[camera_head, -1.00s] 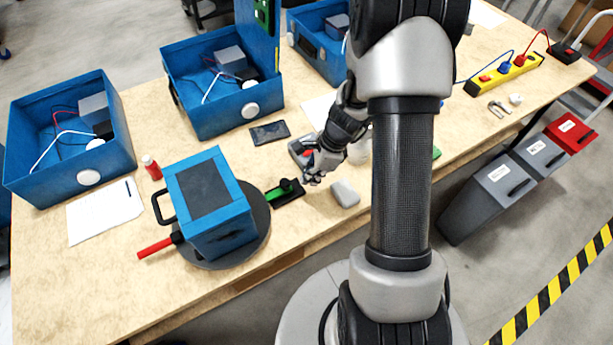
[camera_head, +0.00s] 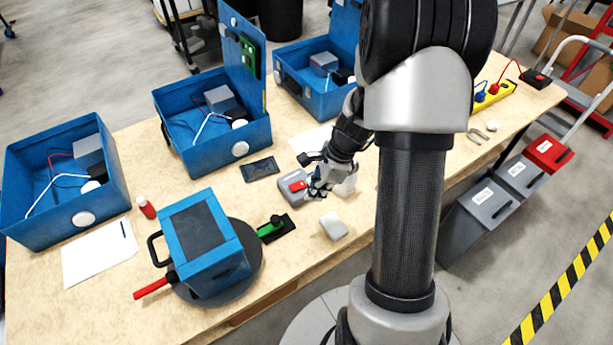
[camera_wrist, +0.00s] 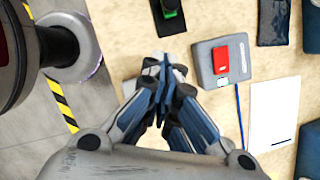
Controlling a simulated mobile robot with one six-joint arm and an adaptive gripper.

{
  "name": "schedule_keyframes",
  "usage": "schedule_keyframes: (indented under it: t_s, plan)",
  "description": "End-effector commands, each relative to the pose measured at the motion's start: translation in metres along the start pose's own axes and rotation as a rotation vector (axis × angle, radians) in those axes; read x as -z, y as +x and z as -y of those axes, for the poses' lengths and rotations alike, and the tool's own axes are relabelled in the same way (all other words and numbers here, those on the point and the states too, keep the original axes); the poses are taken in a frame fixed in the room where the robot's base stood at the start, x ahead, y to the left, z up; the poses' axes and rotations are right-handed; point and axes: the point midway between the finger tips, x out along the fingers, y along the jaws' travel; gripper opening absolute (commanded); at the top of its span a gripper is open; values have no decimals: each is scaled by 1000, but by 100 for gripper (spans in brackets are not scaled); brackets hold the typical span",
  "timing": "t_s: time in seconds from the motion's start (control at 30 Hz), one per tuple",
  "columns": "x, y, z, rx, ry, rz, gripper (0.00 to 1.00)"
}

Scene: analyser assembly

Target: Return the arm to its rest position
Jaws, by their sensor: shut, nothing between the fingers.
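My gripper (camera_head: 318,190) is over the wooden workbench, beside a grey device with a red block on it (camera_head: 294,187). It is empty, and in the wrist view its fingers (camera_wrist: 162,68) are drawn together. The grey device also shows in the wrist view (camera_wrist: 222,60), to the right of the fingertips. My arm fills the right middle of the head view and hides part of the bench behind it.
A blue closed box (camera_head: 206,245) stands on a dark round turntable (camera_head: 255,262). A green part on a black pad (camera_head: 272,229) and a light block (camera_head: 333,227) lie near the front edge. Open blue boxes (camera_head: 65,185) line the back. Bins (camera_head: 490,203) stand right of the bench.

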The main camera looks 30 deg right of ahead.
Motion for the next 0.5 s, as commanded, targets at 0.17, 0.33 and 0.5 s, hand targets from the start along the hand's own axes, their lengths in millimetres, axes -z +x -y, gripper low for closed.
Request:
schedule_keyframes:
  t_s: [0.17,0.33,0.5]
  plan:
    - [0,0,0,0,0,0,0]
    - [-17,-18,-3,12,-106,-9,0]
    - [-65,-71,-26,43,-465,-53,0]
